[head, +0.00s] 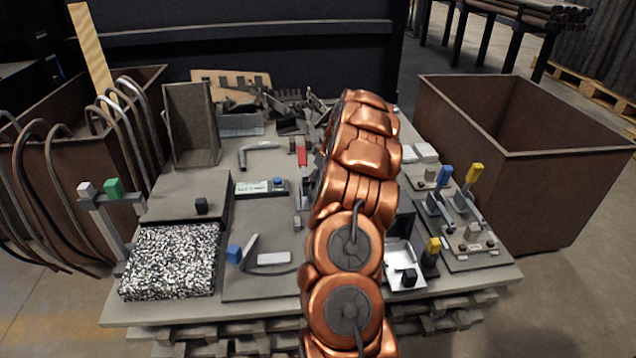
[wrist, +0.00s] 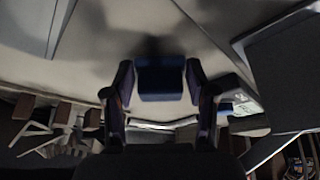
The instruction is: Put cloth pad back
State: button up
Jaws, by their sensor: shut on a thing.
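My gripper (wrist: 160,88) is shut on a dark blue, block-shaped thing (wrist: 160,72), which sits between the two fingertips in the wrist view. I cannot tell whether this is the cloth pad. A pale flat surface lies behind it; the gap to it is unclear. In the head view my copper arm hides most of the gripper and what it holds. A thick black-and-white speckled pad (head: 172,260) lies at the front left of the table, with no gripper on it.
A grey table (head: 262,312) carries a grey block (head: 185,196), a labelled box (head: 260,188), a bent tube (head: 256,152) and a lever panel (head: 462,236). Upright levers stand at the right. Brown bins (head: 530,170) flank the table. Scrap parts crowd its back.

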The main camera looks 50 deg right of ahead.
jog(key=shift+f, duration=0.1)
jog(key=o, duration=1.2)
